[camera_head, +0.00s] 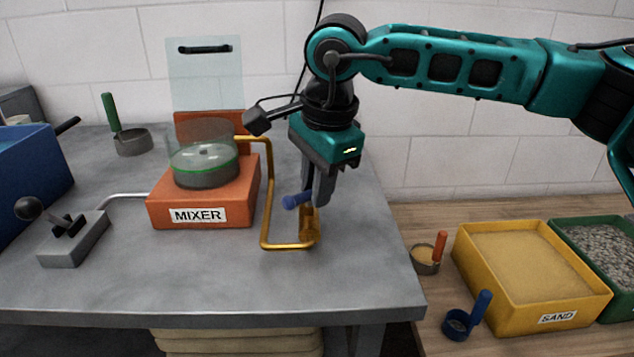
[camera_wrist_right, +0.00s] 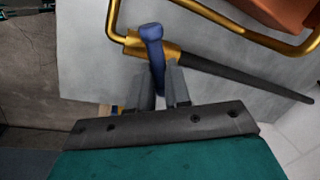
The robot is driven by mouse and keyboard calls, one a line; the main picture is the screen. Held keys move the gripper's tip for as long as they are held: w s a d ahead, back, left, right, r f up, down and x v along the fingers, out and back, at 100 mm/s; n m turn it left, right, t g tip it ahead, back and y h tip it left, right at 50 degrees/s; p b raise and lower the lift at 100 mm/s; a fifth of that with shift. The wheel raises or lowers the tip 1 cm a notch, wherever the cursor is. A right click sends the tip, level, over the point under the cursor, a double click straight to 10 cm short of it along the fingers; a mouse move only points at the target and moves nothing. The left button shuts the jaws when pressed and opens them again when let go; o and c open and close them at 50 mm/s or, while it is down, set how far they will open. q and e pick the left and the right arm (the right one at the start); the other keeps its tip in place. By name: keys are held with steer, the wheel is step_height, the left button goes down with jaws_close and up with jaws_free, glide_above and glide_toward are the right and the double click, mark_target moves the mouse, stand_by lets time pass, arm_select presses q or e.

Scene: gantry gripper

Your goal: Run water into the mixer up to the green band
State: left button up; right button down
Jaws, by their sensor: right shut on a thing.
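The orange mixer (camera_head: 205,202) stands on the grey bench, with a clear drum (camera_head: 202,142) on top. A green band (camera_head: 205,180) rings the drum above its grey bottom; I cannot tell the water level inside. A brass pipe (camera_head: 268,195) runs from the drum down to a brass valve (camera_head: 308,226) with a blue handle (camera_head: 296,200). My right gripper (camera_head: 318,198) points down at the valve, shut on the blue handle. In the right wrist view the handle (camera_wrist_right: 152,48) sticks out between the fingers (camera_wrist_right: 161,88). My left gripper is out of view.
A lever box (camera_head: 73,238) with a black knob stands left of the mixer, and a green-handled cup (camera_head: 132,140) behind it. A blue bin (camera_head: 30,172) is at far left. On the wooden table are a yellow sand bin (camera_head: 470,285), a gravel bin (camera_head: 566,226) and two scoops.

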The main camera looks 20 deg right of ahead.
steer(key=shift+f+m, duration=0.1)
steer(key=shift+m, duration=0.2)
steer(key=shift+s+m+b, duration=0.1)
steer(key=shift+m+b, duration=0.65)
steer(key=shift+m, duration=0.25)
steer(key=shift+s+m+h+b, duration=0.2)
steer(key=shift+m+h+b, duration=0.4)
steer(key=shift+m, duration=1.2)
steer(key=c, duration=1.1)
jaws_free()
steer(key=shift+a, duration=0.1)
